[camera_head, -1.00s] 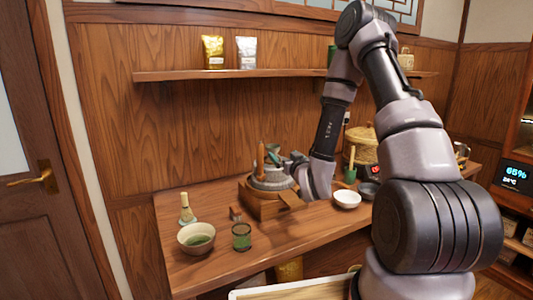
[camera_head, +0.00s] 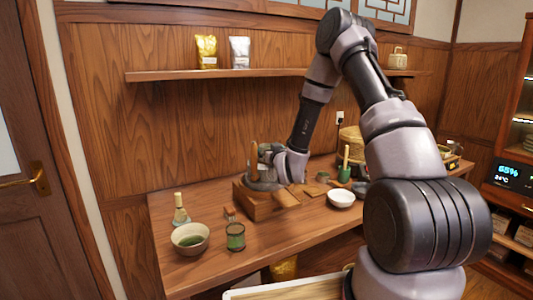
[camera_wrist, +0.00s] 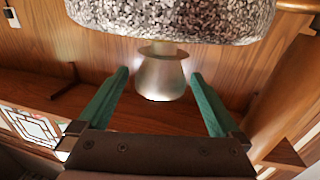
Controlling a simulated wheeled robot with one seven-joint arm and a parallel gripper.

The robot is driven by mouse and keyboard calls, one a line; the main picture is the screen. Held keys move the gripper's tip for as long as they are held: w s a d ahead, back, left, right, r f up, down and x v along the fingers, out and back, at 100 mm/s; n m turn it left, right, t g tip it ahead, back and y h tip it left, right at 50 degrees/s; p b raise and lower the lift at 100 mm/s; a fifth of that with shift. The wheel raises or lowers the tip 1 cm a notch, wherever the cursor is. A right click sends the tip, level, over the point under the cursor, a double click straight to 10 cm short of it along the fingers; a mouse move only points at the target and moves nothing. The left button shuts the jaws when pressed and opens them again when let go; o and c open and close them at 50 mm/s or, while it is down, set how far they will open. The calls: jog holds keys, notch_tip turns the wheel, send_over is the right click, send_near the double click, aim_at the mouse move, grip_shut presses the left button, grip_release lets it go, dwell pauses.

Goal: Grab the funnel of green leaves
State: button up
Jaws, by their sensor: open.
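The funnel (camera_wrist: 162,80), pale and slightly shiny, stands with its narrow neck on the speckled stone mill (camera_wrist: 170,18); the wrist view appears upside down. No green leaves show in it from this angle. My gripper (camera_wrist: 160,75) is open, with one green finger on each side of the funnel and visible gaps to both. In the head view, my gripper (camera_head: 268,152) is at the top of the mill, which sits in a wooden box base (camera_head: 258,204). The funnel is hidden or too small to tell there.
An upright wooden handle (camera_head: 254,155) rises beside my gripper. A wall shelf (camera_head: 220,74) runs behind.

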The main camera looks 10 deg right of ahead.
jog(key=c, duration=1.4)
